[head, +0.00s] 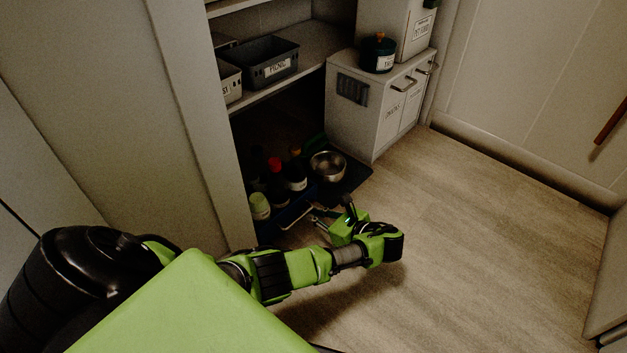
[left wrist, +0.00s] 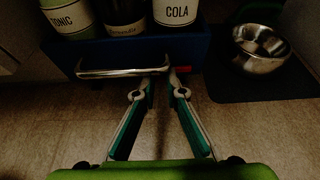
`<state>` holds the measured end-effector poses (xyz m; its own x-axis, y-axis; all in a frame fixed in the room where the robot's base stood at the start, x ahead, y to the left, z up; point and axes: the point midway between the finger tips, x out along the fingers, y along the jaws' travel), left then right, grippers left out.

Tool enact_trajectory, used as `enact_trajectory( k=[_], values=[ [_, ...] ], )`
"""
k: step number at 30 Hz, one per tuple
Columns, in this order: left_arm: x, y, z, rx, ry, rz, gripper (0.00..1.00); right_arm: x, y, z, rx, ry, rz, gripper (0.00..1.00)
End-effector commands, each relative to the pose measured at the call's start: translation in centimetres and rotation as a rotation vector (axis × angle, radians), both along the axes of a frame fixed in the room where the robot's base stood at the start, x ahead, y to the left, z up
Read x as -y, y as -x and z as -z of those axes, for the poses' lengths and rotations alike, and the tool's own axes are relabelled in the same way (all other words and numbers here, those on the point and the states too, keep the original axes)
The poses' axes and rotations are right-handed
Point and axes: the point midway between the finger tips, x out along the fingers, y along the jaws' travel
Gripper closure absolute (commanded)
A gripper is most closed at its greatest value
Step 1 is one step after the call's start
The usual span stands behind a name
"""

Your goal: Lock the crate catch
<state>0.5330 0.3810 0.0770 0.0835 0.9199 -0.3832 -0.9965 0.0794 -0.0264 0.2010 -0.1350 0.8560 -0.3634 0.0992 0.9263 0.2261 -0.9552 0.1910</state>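The dark blue crate (left wrist: 110,50) stands on the floor and holds several bottles. A silver bar handle (left wrist: 122,70) runs along its front. A small red part (left wrist: 182,69) shows at the crate's front, just right of the handle; I cannot tell whether it is the catch or how it is set. In the head view, the crate (head: 267,231) is at the foot of the shelving. My left gripper (left wrist: 160,82) is in front of the crate, near the handle's right end. Its fingers lean together with a narrow empty gap between them. Contact is unclear. My right gripper is out of view.
A metal bowl (head: 328,166) sits on a dark mat right of the crate. A white cabinet (head: 357,118) stands behind it, bearing a dark canister (head: 377,54). Shelves with bins hang above the crate. The floor (head: 480,220) to the right is clear.

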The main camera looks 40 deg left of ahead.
Motion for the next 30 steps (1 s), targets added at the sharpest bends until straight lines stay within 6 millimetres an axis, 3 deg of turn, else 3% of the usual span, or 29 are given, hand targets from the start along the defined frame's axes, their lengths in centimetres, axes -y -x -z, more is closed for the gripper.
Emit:
enact_trajectory(
  k=[11, 19, 30],
  values=[
    [0.0, 0.3, 0.1, 0.074, 0.005, -0.001, 1.0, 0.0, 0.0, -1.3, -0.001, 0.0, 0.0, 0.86],
    [0.0, 0.5, 1.0, 0.262, 0.021, -0.002, 1.0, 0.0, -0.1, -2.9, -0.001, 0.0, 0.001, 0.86],
    [0.0, 0.3, 2.4, 0.511, 0.04, -0.002, 1.0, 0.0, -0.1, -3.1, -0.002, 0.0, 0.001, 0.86]
  ],
)
